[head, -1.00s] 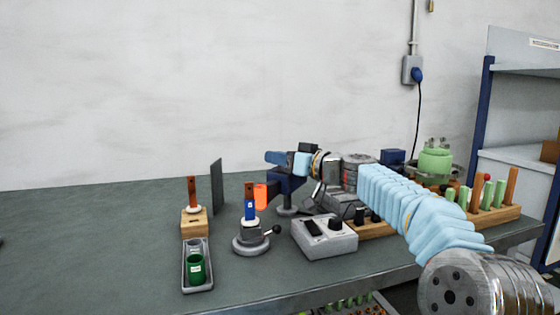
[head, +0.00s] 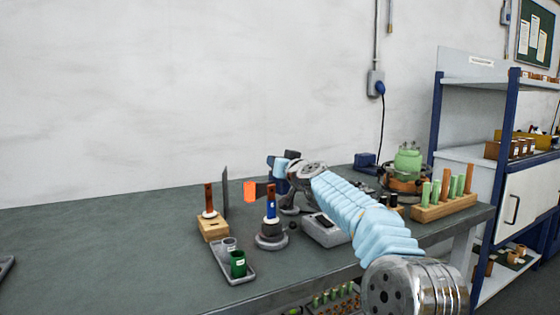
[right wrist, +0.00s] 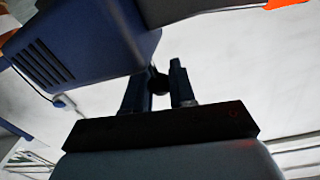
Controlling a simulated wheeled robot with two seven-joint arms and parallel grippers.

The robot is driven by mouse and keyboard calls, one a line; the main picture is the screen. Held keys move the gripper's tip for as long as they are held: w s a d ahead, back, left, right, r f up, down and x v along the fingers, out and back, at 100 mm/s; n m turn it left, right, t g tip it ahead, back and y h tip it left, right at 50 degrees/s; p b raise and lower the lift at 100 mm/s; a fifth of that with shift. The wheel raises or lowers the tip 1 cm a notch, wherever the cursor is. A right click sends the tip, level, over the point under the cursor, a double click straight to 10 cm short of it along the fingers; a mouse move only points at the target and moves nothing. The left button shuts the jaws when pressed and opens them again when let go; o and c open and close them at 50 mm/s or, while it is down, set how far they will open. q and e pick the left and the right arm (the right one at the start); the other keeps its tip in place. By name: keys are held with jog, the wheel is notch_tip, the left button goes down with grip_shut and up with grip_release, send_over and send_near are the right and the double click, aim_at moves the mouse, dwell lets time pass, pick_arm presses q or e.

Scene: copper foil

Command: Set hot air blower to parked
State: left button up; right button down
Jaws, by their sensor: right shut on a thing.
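The hot air blower (head: 281,186) has a dark blue body and an orange end (head: 250,191) that points left. It is on a dark stand (head: 290,210) on the bench, partly hidden by my right arm. My right gripper (head: 276,162) is at the blower's upper part. In the right wrist view, its two dark fingers (right wrist: 158,84) are shut on a small dark part beside the blue vented body (right wrist: 75,50). The exact grip is hard to see. The orange end also shows at the top right there. My left gripper is not in view.
A blue-handled tool (head: 271,205) stands on a round base in front of the blower. Left are a wooden block (head: 213,229), a thin grey panel (head: 225,188) and a tray (head: 238,279) with cups. A grey control box (head: 325,232) is under my arm. The left bench is mostly clear.

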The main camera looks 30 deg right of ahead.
jog(key=shift+w+a+r+m+h+p, duration=0.15)
jog(key=shift+w+m+h+p, duration=0.15)
jog(key=shift+m+h, duration=0.35)
jog(key=shift+h, duration=0.55)
jog(key=c, duration=1)
grip_release()
jog(key=shift+w, duration=0.1)
jog(key=shift+d+f, duration=0.25)
